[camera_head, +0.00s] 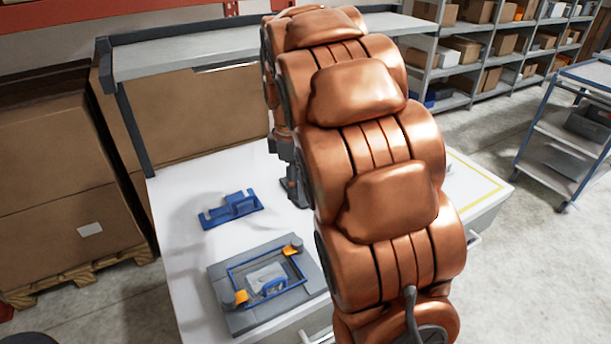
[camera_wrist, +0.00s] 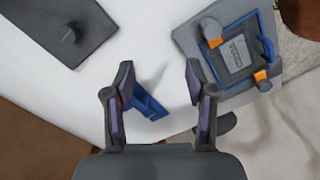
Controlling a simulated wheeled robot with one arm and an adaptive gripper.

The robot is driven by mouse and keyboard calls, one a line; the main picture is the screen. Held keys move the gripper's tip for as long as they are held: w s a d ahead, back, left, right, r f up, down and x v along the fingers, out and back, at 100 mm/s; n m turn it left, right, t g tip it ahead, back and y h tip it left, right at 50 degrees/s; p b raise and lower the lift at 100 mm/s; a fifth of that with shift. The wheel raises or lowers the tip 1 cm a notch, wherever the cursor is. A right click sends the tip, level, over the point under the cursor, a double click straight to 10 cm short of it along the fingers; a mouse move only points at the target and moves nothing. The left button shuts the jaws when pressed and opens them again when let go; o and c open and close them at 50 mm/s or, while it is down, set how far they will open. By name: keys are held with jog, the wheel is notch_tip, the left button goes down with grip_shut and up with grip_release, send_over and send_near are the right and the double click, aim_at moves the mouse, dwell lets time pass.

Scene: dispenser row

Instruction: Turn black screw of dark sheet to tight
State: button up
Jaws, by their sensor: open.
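The dark sheet (camera_wrist: 45,15) lies flat on the white table at the upper left of the wrist view. Its black screw (camera_wrist: 69,35) stands up near one edge, with a small knob-like top; I cannot tell how far it is turned. My gripper (camera_wrist: 160,68) is open and empty above the table, to the right of the sheet and apart from the screw. In the head view, part of my gripper (camera_head: 294,188) shows beside my copper arm. The sheet and screw do not show in the head view.
A blue bracket (camera_head: 231,210) lies on the white table (camera_head: 185,185); in the wrist view it appears between the fingers. A grey plate (camera_head: 225,272) carries a blue frame, orange clips and a grey block. A raised shelf (camera_head: 200,55) spans the table's back.

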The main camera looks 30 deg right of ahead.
jog(key=w+d+n, duration=0.2)
jog(key=w+d, duration=0.1)
jog(key=w+d+f+n, duration=0.1)
jog(key=w+d+n, duration=0.1)
jog(key=w+d, duration=0.1)
jog(key=w+d+f+n, duration=0.1)
jog(key=w+d+n, duration=0.1)
jog(key=w+d, duration=0.1)
jog(key=shift+w+d+f+t+p, duration=0.1)
jog(key=shift+w+d+t+p, duration=0.1)
jog(key=shift+w+t+p, duration=0.15)
jog(key=shift+w+d+f+n, duration=0.2)
jog(key=shift+w+d+n, duration=0.1)
jog(key=shift+d, duration=0.05)
jog(key=shift+f+p, duration=1.35)
jog(key=shift+f, duration=2.5)
jog(key=shift+c, duration=0.4)
grip_shut()
